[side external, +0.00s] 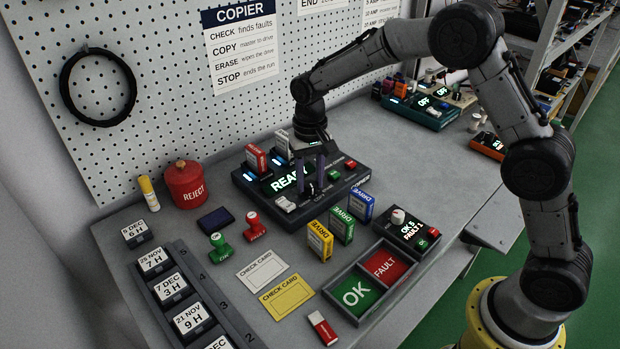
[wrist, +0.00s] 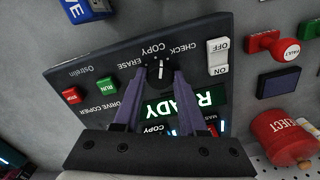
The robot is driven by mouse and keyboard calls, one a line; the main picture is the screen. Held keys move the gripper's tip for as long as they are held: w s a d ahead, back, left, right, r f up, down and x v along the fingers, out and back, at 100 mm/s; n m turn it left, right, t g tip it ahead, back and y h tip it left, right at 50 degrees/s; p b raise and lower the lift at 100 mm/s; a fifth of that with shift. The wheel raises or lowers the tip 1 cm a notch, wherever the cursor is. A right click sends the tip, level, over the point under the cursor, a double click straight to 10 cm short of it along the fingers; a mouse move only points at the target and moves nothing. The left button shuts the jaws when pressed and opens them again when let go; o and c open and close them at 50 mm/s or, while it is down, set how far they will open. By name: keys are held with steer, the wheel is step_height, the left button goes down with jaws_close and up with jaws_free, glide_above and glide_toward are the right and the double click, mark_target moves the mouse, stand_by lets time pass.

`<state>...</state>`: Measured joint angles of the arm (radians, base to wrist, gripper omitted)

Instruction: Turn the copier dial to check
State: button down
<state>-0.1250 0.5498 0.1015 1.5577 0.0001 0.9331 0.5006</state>
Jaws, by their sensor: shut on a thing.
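The copier (side external: 252,193) is a dark box on the bench, its screen (side external: 287,180) lit with READY. Its black dial (wrist: 158,76) sits among the labels ERASE, COPY and CHECK (wrist: 183,49), upside down in the wrist view. The dial's white mark appears to point toward COPY. My gripper (side external: 314,190) is down over the copier's front. In the wrist view its two purple fingers (wrist: 158,80) are shut on the dial, one on each side. The fingers partly hide the dial and screen.
A white OFF/ON rocker (wrist: 219,57) and the green RUN (wrist: 106,85) and red STOP (wrist: 71,96) buttons flank the dial. A red drive (side external: 256,159) stands in the copier. Yellow, green and blue drives (side external: 320,241) stand in front, near the OK/FAULT tray (side external: 329,290).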

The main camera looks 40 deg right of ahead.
mark_target(310, 183)
steer(key=shift+m, duration=2.2)
steer(key=shift+c, duration=2.3)
jaws_free()
step_height(310, 183, up, 14)
